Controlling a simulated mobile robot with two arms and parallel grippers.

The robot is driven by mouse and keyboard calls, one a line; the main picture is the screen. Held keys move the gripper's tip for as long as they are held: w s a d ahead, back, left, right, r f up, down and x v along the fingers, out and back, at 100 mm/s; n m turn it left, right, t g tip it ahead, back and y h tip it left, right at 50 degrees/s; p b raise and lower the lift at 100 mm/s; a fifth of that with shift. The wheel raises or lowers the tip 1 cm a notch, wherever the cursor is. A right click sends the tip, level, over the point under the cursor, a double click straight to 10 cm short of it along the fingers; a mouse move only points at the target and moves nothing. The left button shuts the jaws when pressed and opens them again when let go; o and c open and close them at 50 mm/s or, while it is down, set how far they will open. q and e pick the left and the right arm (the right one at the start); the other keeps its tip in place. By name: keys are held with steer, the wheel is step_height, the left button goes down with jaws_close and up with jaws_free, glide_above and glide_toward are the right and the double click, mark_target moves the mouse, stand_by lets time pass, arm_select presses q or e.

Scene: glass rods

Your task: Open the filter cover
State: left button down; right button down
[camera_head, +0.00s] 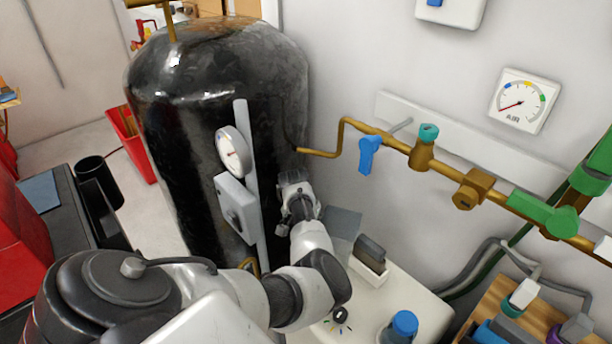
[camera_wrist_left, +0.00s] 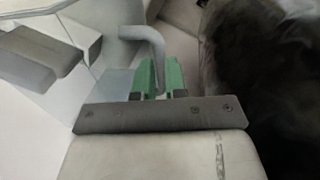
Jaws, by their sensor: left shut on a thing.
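My left gripper (camera_head: 296,188) reaches beside the right flank of the black tank, at the end of my white and grey arm. Its fingertips are hard to make out in the head view. In the left wrist view its two green fingers (camera_wrist_left: 160,76) are shut on a bent grey handle (camera_wrist_left: 146,36). The handle rises between the fingers and curves over to the left at its top. A pale grey panel or housing lies to its left. I cannot tell for certain which part is the filter cover. My right gripper is not in view.
The black tank (camera_head: 185,130) stands close by, with a gauge (camera_head: 232,151) and grey box (camera_head: 236,208) on a post before it. A brass pipe (camera_head: 383,139) with a blue lever (camera_head: 369,155) runs along the wall. A blue-capped bottle (camera_head: 402,327) stands at the lower right.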

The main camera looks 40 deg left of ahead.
arm_select(q)
steer(key=w+a+m, duration=0.2)
steer(key=shift+w+a+m+b, duration=0.3)
steer(key=shift+a+b, duration=0.05)
steer(key=shift+b, duration=0.05)
steer(key=c, duration=1.2)
jaws_free()
steer(key=shift+o, duration=0.2)
step_height(320, 180, up, 7)
steer(key=a, duration=0.1)
steer(key=shift+a+r, duration=0.15)
steer(key=shift+r, duration=0.05)
steer(key=shift+s, duration=0.1)
